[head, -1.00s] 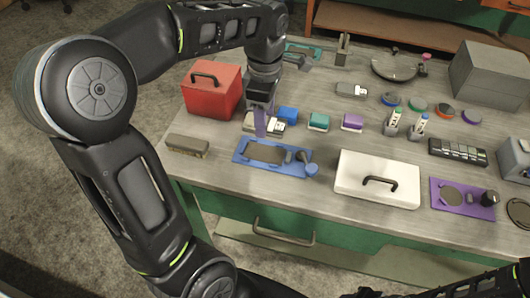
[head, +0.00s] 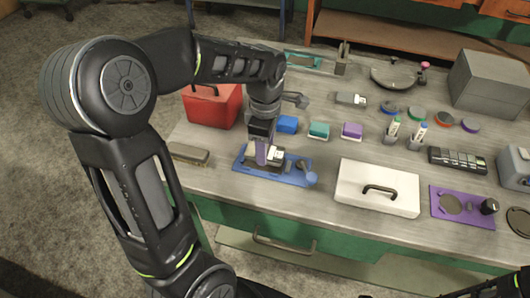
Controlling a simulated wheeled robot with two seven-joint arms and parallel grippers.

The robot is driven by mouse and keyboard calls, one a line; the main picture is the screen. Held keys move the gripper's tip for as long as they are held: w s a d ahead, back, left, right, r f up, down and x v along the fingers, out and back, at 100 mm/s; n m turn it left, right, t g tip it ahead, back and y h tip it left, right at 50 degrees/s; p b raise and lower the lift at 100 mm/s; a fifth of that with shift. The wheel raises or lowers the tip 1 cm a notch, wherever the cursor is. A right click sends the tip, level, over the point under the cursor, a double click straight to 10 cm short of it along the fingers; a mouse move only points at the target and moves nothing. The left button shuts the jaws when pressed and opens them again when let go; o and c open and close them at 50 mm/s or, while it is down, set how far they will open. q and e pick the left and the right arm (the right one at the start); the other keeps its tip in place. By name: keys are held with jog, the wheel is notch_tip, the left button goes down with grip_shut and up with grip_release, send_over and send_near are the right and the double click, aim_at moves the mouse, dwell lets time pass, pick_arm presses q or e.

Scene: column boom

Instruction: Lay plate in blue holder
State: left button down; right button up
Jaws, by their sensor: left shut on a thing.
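The blue holder (head: 296,178) lies near the front left of the workbench, with a round blue knob at its right end. My left gripper (head: 262,153) points down over the holder. It is shut on the plate (head: 277,154), a small dark and pale piece with a white patch, partly hidden by the fingers. The plate is right at the holder's middle, covering its dark recess. I cannot tell whether it rests in the holder or hangs just above it. My right gripper is out of view.
A brown brush (head: 188,153) lies left of the holder and a red box (head: 212,106) behind it. Blue (head: 287,124), teal (head: 319,130) and purple (head: 351,131) blocks stand behind. A white case (head: 350,190) is to the right, then a purple holder (head: 470,212).

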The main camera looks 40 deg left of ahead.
pick_arm(q)
jog(key=shift+f, duration=1.4)
jog(key=shift+f, duration=0.15)
jog(key=c, duration=0.6)
grip_release()
notch_tip(320, 180, up, 12)
jog(key=shift+r, duration=0.15)
